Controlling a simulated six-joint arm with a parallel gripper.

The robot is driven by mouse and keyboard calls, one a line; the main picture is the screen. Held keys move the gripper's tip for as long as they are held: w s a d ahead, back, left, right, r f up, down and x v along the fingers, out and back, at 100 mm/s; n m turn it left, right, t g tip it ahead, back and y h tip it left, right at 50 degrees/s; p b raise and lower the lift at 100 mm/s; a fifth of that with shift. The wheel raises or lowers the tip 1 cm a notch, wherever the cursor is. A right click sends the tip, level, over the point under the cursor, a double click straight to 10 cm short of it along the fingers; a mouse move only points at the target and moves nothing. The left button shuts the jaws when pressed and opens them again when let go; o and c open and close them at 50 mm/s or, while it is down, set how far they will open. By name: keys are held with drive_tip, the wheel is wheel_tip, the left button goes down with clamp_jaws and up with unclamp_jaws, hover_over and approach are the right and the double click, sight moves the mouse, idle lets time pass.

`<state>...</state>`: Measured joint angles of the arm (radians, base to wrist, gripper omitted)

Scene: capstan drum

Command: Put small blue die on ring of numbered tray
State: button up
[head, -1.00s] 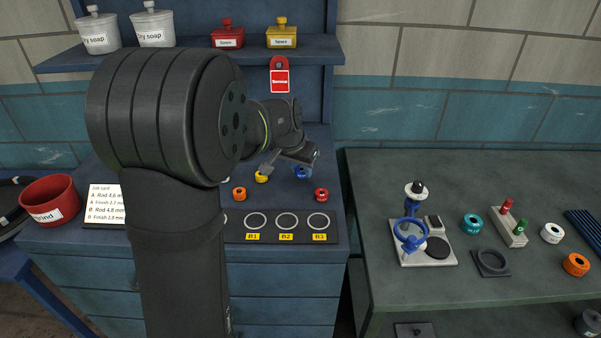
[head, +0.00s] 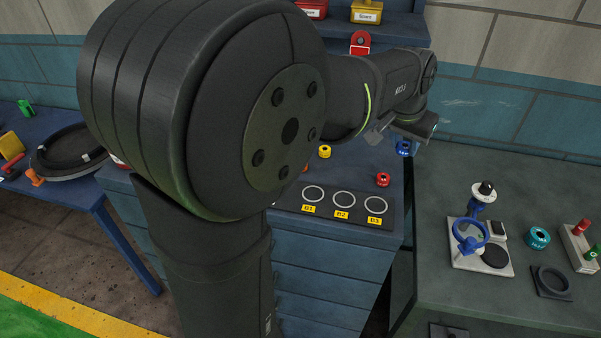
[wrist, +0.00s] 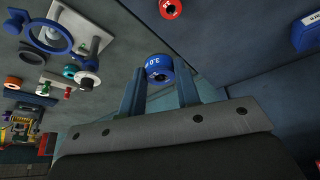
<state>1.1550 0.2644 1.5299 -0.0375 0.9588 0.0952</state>
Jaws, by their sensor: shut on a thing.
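The small blue die (head: 404,148) is a blue ring-shaped piece held by my gripper (head: 407,141) above the right side of the blue bench. In the wrist view the die (wrist: 159,68) sits between the two fingertips of my gripper (wrist: 160,78), its white marking only partly readable. The numbered tray (head: 320,215) is a dark plate at the bench's front. It has three white rings over yellow labels B1, B2 and B3 (head: 376,205). The rings that show look empty. The held die is apart from the tray, beyond and right of it.
A red die (head: 383,180) stands just behind ring B3, and a yellow die (head: 325,152) farther back. The green-grey table (head: 440,205) at right holds a blue-ringed device (head: 471,240) and a teal die (head: 538,238). My arm hides the bench's left part.

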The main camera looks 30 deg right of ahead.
drive_tip(key=w+a+n+t+y, duration=0.15)
drive_tip(key=a+n, duration=0.25)
drive_tip(key=a, duration=0.6)
drive_tip(key=w+a+n+t, duration=0.1)
drive_tip(key=w+a+n, duration=0.15)
drive_tip(key=a, duration=0.75)
drive_tip(key=shift+n, duration=0.45)
drive_tip(key=w+a+f, duration=0.1)
drive_tip(key=w+f, duration=0.1)
drive_tip(key=w, duration=0.1)
drive_tip(key=w+a+f, duration=0.2)
drive_tip(key=w, duration=0.1)
drive_tip(key=w+a+f, duration=0.2)
drive_tip(key=w, duration=0.2)
drive_tip(key=shift+w+a+f, duration=0.1)
drive_tip(key=shift+f, duration=2)
drive_tip(key=shift+f, duration=0.1)
drive_tip(key=o, duration=1.1)
drive_tip(key=shift+c, duration=0.2)
